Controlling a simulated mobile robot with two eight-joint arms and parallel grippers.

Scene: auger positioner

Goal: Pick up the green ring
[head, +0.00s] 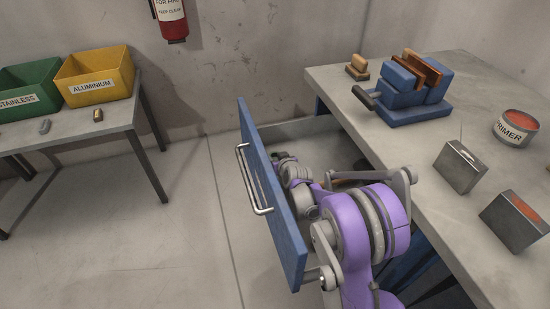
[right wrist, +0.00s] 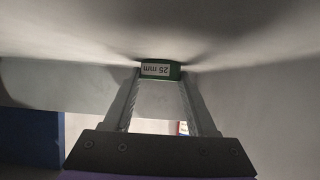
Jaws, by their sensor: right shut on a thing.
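The green ring (right wrist: 161,69) shows in the right wrist view as a small green piece with a white "25 mm" label, upside down in the picture. It sits between the two fingertips of my right gripper (right wrist: 161,78), which is shut on it. In the head view my right gripper (head: 284,160) is low inside the open blue-fronted drawer (head: 268,190), reaching in past my purple arm. The ring itself cannot be made out in the head view. My left gripper is not in view.
The drawer front with its metal handle (head: 249,178) stands to the left of my arm. The workbench (head: 440,185) on the right bears a blue vise (head: 413,95), a primer tin (head: 514,128) and metal boxes. Green (head: 28,90) and yellow (head: 95,80) bins stand on the left table.

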